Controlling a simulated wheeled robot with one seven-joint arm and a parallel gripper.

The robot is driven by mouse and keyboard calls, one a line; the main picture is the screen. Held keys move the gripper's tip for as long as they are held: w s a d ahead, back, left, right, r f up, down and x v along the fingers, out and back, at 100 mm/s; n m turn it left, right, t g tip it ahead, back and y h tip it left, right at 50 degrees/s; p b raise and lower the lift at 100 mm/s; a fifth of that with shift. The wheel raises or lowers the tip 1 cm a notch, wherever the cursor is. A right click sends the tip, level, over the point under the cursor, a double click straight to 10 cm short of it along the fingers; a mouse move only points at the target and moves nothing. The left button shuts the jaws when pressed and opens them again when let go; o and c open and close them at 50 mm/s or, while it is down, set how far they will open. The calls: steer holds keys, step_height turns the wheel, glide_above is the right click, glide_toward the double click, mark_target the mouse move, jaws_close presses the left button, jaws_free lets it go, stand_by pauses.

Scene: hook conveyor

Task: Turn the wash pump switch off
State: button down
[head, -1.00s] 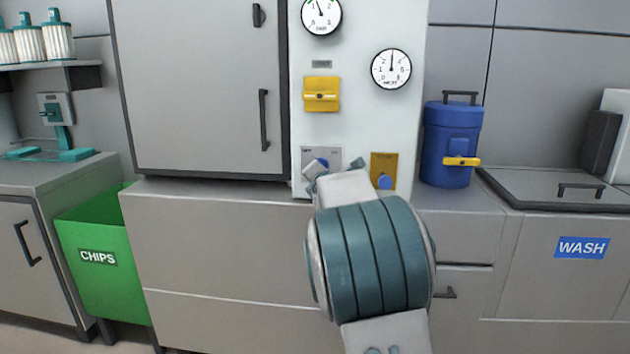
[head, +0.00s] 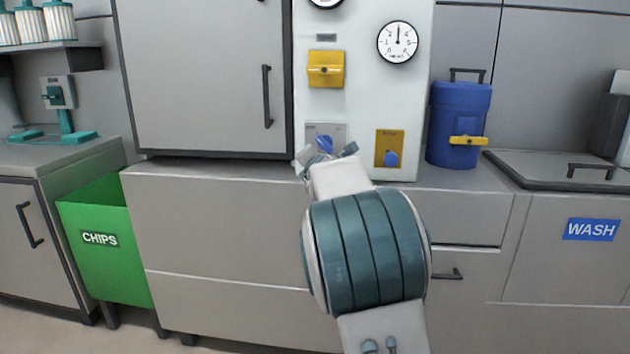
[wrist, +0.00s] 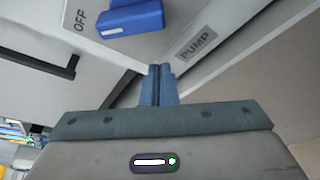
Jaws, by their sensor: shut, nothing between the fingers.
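The pump switch is a blue knob (head: 325,144) on a light grey plate on the white panel. My gripper (head: 328,158) is just below it in the head view and covers the lower part of the plate. In the wrist view the blue knob (wrist: 132,18) is at the top, with a small white mark near its edge and the word OFF to its left. A PUMP label (wrist: 197,43) lies to the right. My gripper (wrist: 159,72) is shut and empty, its fingertips apart from the knob in that picture. The ON side is out of view.
To the right on the panel is a yellow plate (head: 390,137) with another blue knob. A yellow switch box (head: 326,69) is above. A blue canister (head: 459,122) stands on the counter at right; a green chips bin (head: 104,245) is at lower left.

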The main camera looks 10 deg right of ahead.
steer(key=b+v, duration=0.5)
steer(key=v, duration=0.5)
steer(key=shift+a, duration=0.2)
steer(key=shift+r, duration=0.1)
steer(key=s+a+r+m+g+p, duration=0.1)
steer(key=s+r+m+g+p, duration=0.3)
steer(key=s+m+p, duration=0.4)
steer(key=s+r+m+g+y+p, duration=0.1)
steer(key=s+r+m+g+p, duration=0.3)
steer(key=s+p, duration=1.2)
steer(key=s+a+r+m+g+p, duration=0.1)
steer(key=s+r+m+g+p, duration=0.3)
steer(key=s+m+p, duration=0.8)
steer(key=s+r+p, duration=0.1)
steer(key=p, duration=0.3)
steer(key=shift+a+r+m+g+y+p, duration=0.2)
steer(key=shift+a+m+g+y+p, duration=0.1)
steer(key=shift+m+g+p, duration=0.1)
